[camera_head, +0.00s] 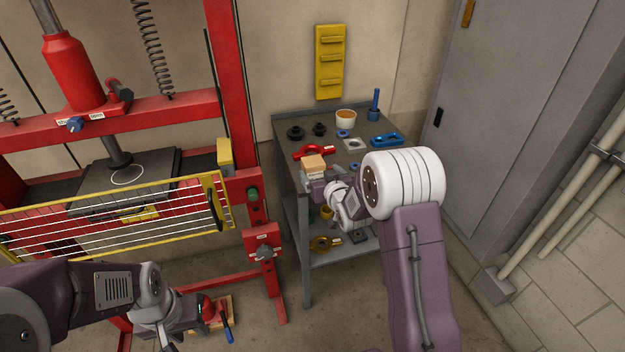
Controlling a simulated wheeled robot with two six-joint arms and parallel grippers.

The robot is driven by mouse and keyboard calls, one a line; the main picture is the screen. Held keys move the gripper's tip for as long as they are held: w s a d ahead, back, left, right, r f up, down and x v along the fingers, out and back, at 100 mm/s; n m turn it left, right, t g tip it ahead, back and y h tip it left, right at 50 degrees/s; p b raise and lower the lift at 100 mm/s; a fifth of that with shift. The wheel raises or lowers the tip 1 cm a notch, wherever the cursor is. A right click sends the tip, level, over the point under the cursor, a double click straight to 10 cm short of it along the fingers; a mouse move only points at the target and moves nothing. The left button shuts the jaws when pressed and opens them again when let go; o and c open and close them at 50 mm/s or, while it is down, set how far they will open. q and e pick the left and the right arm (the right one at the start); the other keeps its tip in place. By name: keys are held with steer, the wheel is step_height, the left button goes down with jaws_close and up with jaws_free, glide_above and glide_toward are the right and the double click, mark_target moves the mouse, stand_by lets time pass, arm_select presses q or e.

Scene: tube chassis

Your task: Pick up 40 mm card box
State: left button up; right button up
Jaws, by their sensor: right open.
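A small tan box, which looks like the card box (313,162), is at the front left part of the grey table in the head view. My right gripper (311,177) is open right at the box, on its near side. The wrist and fingers hide the box's lower part, so I cannot tell whether the fingers are around it or touch it. My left gripper (188,322) is low at the bottom left, far from the table. Its fingers are too unclear to tell open from shut.
The grey table (283,127) also bears a red clamp-like part (314,152), black knobs (296,132), a cup (346,118), a blue part (386,140) and a square plate (354,145). A red press (236,90) stands left; a grey cabinet (510,120) stands right.

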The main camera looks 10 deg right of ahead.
mark_target(316, 169)
steer(key=shift+r, duration=0.15)
steer(key=x, duration=0.4)
steer(key=shift+w+a, duration=0.15)
steer(key=shift+a, duration=0.15)
steer(key=shift+w+d, duration=0.15)
steer(key=shift+w, duration=0.1)
steer(key=x, duration=0.4)
steer(key=shift+w, duration=0.35)
steer(key=shift+s, duration=0.1)
steer(key=c, duration=1.8)
